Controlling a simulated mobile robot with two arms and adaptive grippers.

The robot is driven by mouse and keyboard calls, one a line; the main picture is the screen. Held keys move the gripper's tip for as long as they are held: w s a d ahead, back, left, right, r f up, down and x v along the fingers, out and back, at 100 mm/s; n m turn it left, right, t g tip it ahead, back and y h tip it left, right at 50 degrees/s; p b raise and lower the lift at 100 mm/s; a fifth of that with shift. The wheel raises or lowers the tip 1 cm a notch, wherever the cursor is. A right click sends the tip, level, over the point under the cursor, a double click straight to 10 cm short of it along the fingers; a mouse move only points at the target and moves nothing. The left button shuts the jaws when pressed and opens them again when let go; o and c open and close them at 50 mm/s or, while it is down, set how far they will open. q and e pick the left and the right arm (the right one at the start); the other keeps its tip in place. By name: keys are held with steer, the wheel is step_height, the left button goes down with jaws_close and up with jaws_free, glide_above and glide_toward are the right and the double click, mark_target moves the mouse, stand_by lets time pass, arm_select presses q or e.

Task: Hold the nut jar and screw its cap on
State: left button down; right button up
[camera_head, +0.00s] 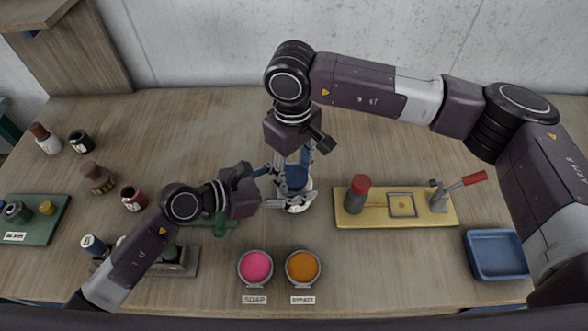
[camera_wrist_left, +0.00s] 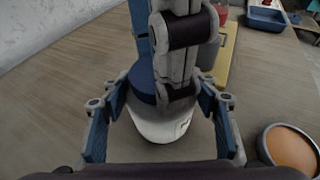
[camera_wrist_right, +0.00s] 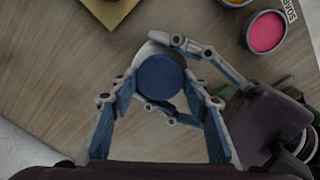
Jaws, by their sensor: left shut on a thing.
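The white nut jar (camera_wrist_left: 160,128) stands on the table in the middle of the head view. Its blue cap (camera_wrist_right: 160,77) sits on top of the jar, and it also shows in the left wrist view (camera_wrist_left: 142,83). My left gripper (camera_head: 278,189) comes in low from the left and is shut on the jar's body. My right gripper (camera_wrist_right: 160,80) points down from above, with one finger on each side of the cap. The fingertips look close to the cap's rim; whether they press on it cannot be told. The jar's threads are hidden.
A yellow board (camera_head: 385,222) with a red-topped cylinder and lever stands right of the jar. Pink (camera_head: 256,266) and orange (camera_head: 303,267) bowls lie in front. A blue tray (camera_head: 497,254) is far right. Several small bottles stand at the left.

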steer(key=c, duration=0.6)
steer(key=m, duration=0.4)
steer(key=shift+c, duration=0.2)
steer(key=m, duration=0.5)
steer(key=shift+m, duration=0.4)
steer(key=o, duration=1.3)
steer(key=shift+r, duration=2.3)
